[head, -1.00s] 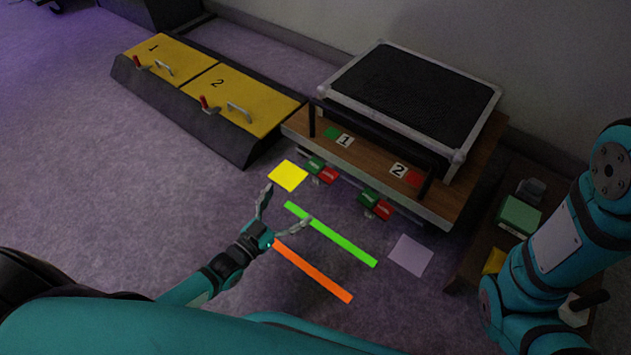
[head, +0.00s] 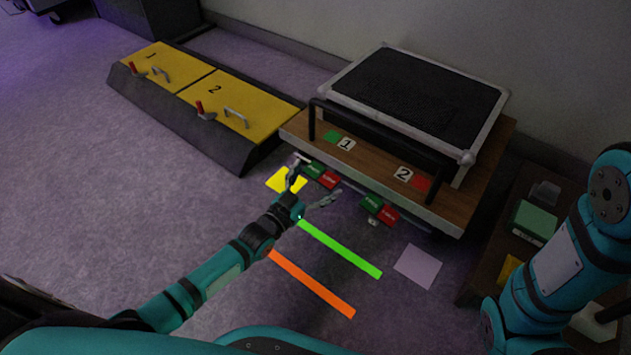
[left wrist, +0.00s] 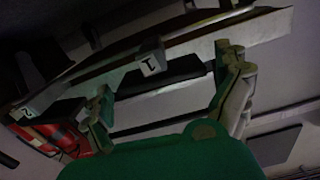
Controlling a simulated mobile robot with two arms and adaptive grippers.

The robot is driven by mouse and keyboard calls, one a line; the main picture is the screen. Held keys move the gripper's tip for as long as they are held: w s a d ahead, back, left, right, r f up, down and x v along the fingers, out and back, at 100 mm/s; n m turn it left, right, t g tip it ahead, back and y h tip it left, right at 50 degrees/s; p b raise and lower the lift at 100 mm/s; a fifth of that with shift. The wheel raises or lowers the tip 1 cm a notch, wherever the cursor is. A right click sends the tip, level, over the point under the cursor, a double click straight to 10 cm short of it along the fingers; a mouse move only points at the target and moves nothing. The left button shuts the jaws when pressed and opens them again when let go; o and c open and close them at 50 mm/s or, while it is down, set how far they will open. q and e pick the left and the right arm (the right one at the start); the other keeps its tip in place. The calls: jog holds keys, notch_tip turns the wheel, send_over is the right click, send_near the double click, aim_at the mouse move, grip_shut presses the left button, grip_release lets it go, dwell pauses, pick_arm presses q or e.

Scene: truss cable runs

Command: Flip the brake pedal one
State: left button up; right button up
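Brake pedal one (head: 322,175) is a small green and red rocker low on the front of the wooden cart (head: 385,172), under the label 1 (head: 346,144). Its lettering is too small to read. My left gripper (head: 317,180) is open with its fingers spread, one finger by the pedal's green end and the other lower right. I cannot tell whether it touches the pedal. In the left wrist view, the open fingers (left wrist: 168,86) straddle a dark bar and pale plate, with the label 1 beyond. My right gripper is out of view.
A similar pedal two (head: 379,210) sits to the right under the label 2 (head: 404,174). A yellow square (head: 283,181), green strip (head: 340,249), orange strip (head: 310,283) and pale square (head: 418,266) lie on the floor. A yellow-lidded bin (head: 240,100) stands left. The left floor is clear.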

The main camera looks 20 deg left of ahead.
pick_arm(q)
jog(key=c, duration=0.9)
jog(key=shift+o, duration=0.2)
jog(key=shift+r+n+p, duration=0.25)
jog(key=shift+n+p, duration=0.35)
jog(key=shift+n, duration=0.5)
jog(key=shift+f+n+p, duration=0.2)
jog(key=shift+n+p, duration=0.15)
jog(key=shift+n, duration=0.15)
jog(key=o, duration=0.9)
jog(key=v, duration=1.2)
